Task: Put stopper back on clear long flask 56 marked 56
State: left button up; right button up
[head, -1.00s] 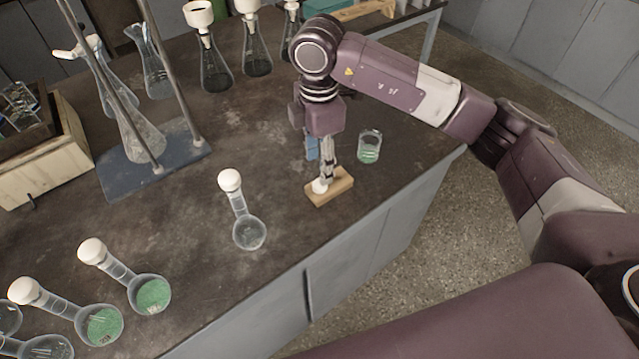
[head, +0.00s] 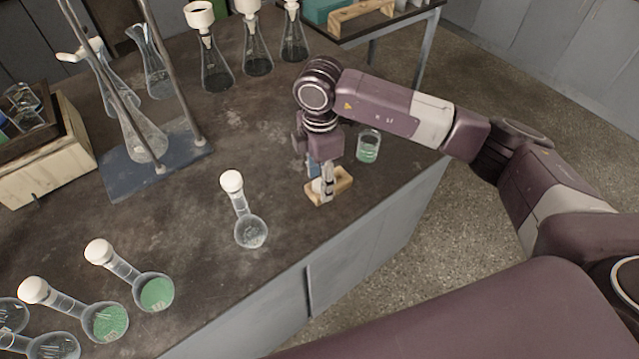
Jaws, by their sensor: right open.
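A clear long-necked flask (head: 250,231) stands on the dark bench, a white rounded piece (head: 232,181) at its neck's top. I cannot read a number on it. A small wooden block (head: 343,184) lies to its right near the bench edge, with a white stopper-like piece (head: 316,186) on it. My right gripper (head: 326,194) points down at the block, its fingers open beside the white piece and partly hiding it. I cannot tell whether they touch it. My left gripper is not in view.
Several similar white-topped flasks, some with green contents (head: 157,293), stand at the lower left. A beaker with green contents (head: 368,147) stands behind the block. A blue-based metal stand (head: 120,180) is at left. Bench between flask and block is clear.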

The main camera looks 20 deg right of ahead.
jog(key=c, duration=0.9)
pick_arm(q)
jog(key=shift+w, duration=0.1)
pick_arm(e)
jog(key=shift+r, duration=0.15)
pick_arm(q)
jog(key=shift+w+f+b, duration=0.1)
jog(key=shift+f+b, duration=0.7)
pick_arm(e)
notch_tip(320, 180, up, 20)
